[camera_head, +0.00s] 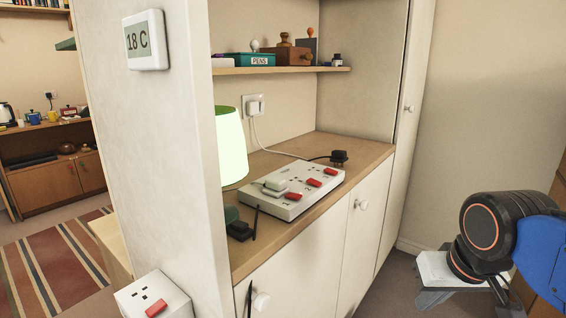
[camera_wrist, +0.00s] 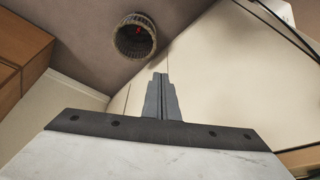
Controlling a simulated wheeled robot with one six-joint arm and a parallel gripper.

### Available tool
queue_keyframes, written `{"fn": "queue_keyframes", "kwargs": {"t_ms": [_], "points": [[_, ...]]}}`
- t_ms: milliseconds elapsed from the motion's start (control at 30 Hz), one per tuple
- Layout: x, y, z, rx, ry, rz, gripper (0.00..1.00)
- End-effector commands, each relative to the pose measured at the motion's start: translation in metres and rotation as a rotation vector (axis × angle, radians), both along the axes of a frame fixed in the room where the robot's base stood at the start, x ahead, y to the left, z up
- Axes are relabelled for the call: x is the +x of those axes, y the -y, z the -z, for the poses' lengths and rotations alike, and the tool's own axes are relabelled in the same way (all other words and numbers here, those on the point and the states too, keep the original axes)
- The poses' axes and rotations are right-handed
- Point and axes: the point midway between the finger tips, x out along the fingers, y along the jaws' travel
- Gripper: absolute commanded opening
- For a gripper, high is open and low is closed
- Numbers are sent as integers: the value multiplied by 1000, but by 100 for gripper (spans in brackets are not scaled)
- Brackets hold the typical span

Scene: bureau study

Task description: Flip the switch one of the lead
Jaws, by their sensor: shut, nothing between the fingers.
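The white extension lead (camera_head: 318,193) lies on the wooden counter, with several sockets and red rocker switches along its front side. Three switches show clearly: a far one (camera_head: 330,171), a middle one (camera_head: 314,182) and a near one (camera_head: 294,196). Their number marks are too small to read. A pale plug (camera_head: 275,184) sits at the lead's near left end. My gripper (camera_wrist: 160,82) is shut and empty in the wrist view, its grey fingers together. It is well away from the lead, low at the right of the head view.
A green-white lamp (camera_head: 231,148) stands left of the lead. A shelf (camera_head: 285,70) hangs above. A round bin (camera_wrist: 135,38) shows in the wrist view.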

Motion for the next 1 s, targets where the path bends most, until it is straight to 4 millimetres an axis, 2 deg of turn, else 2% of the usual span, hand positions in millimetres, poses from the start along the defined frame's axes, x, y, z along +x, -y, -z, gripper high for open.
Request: {"fn": "queue_keyframes", "kwargs": {"t_ms": [33, 167, 300, 333, 367, 467, 667, 800, 1000], "points": [[-10, 4, 15, -10, 10, -11, 0], [-23, 10, 40, -32, 27, -38, 0], [-24, 11, 44, -42, 33, -59, 31], [-21, 10, 40, -44, 31, -67, 36], [-18, 9, 35, -45, 26, -76, 36], [-2, 1, 7, -50, 7, -122, 36], [42, -26, -69, -69, -52, -256, 36], [71, -49, -118, -84, -91, -351, 36], [108, -88, -182, -107, -148, -489, 36]]}}
